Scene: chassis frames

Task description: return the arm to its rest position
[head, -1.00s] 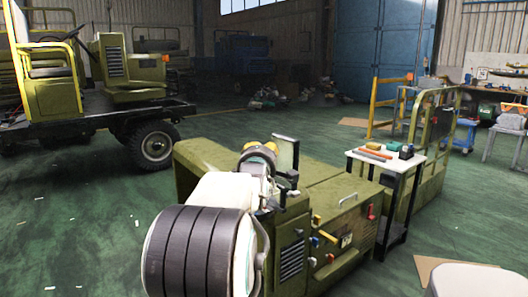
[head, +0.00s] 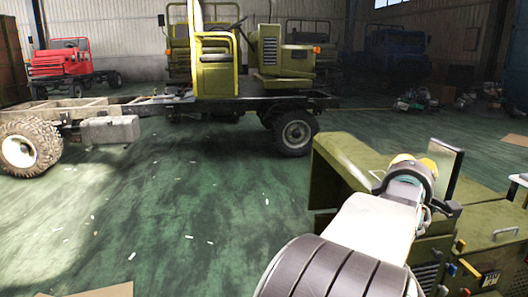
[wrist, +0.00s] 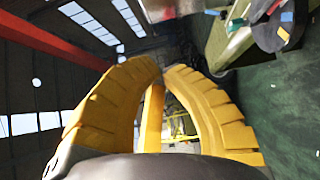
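My arm shows in the head view at the lower right as a white link with a dark ribbed section. It reaches away from me over an olive machine body (head: 345,165). My gripper (head: 412,163) is at its far end, with yellow parts showing; its fingertips are too small to judge there. In the wrist view, the two yellow fingers of my gripper (wrist: 162,68) curve inward and their tips come together. I see no object held between them.
An olive truck cab on a black chassis (head: 295,97) stands behind, with a bare frame and wheel (head: 22,148) at left. A red vehicle (head: 62,65) is farther back. Green floor (head: 165,200) at left centre is mostly open, with small scraps. Cardboard (head: 100,291) lies at the bottom edge.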

